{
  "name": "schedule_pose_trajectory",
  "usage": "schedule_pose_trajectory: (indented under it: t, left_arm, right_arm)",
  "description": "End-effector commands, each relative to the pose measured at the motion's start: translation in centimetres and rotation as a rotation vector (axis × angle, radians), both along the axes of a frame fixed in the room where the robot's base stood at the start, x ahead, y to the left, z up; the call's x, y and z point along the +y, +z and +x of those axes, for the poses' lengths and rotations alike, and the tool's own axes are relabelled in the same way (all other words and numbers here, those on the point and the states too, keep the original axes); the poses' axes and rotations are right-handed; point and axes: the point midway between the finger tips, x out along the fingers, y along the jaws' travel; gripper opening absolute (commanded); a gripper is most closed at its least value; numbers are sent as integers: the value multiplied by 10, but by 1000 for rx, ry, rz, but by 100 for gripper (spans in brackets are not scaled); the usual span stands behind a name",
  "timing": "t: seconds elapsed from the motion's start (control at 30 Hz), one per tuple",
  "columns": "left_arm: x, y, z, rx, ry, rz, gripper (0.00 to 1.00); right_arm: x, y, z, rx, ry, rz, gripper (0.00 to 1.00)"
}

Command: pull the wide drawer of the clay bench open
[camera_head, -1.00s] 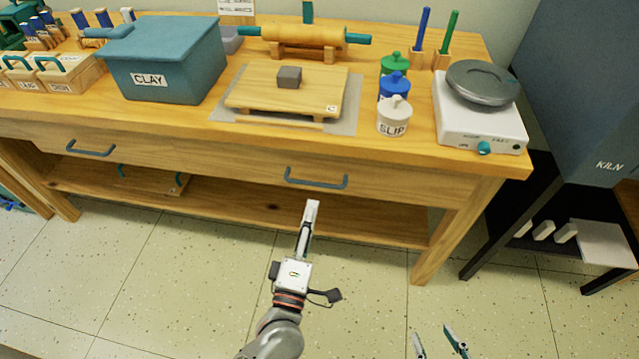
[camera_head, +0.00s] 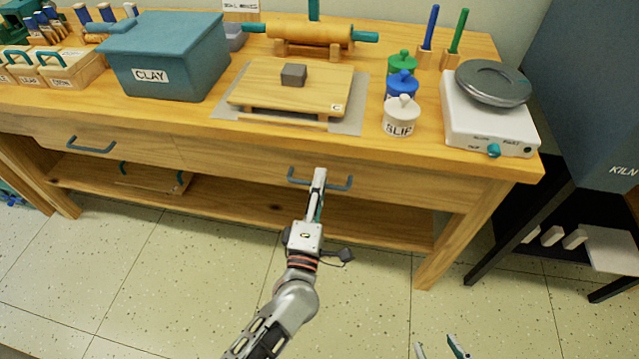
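The clay bench (camera_head: 150,118) is a wooden table with two drawer fronts. The wide drawer (camera_head: 400,188) is the right one and looks closed, its front flush with the bench. Its blue-grey bar handle (camera_head: 341,187) runs across the front. My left gripper (camera_head: 319,177) reaches up from below, its fingertips overlapping the middle of the handle in the picture. It is seen edge-on, so the gap between its fingers and any contact with the bar are hidden. My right gripper (camera_head: 438,350) shows only its fingertips at the bottom edge, spread apart and empty, over the floor.
A narrower closed drawer (camera_head: 55,132) is at the left. The bench top holds a clay box (camera_head: 168,60), a board (camera_head: 250,88), a slip jar (camera_head: 402,116) and a white scale (camera_head: 460,125). A lower shelf (camera_head: 230,205) runs underneath. A kiln (camera_head: 580,90) stands at the right. The front floor is clear.

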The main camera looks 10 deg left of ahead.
Motion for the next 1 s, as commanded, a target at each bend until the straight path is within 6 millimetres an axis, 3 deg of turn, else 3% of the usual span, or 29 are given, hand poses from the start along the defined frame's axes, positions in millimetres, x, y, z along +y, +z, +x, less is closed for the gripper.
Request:
schedule_pose_trajectory:
  t: [0.1, 0.2, 0.57, 0.77, 1.0]
  left_arm:
    - [0, 0, 0, 0, 0, 0, 21]
    - [0, 0, 0, 0, 0, 0, 0]
    - [0, 0, -7, 0, 0, 1, 0]
    - [0, 3, -35, -2, -1, 2, 0]
    - [0, 3, -96, -1, -2, 1, 0]
  right_arm:
    - [0, 1, 1, -3, 1, 0, 40]
    - [0, 1, 1, -3, 1, 0, 40]
    - [0, -1, 1, -1, 2, -3, 40]
    - [-1, 6, 5, -14, 2, -6, 40]
    - [-5, 10, 5, -17, -3, -14, 40]
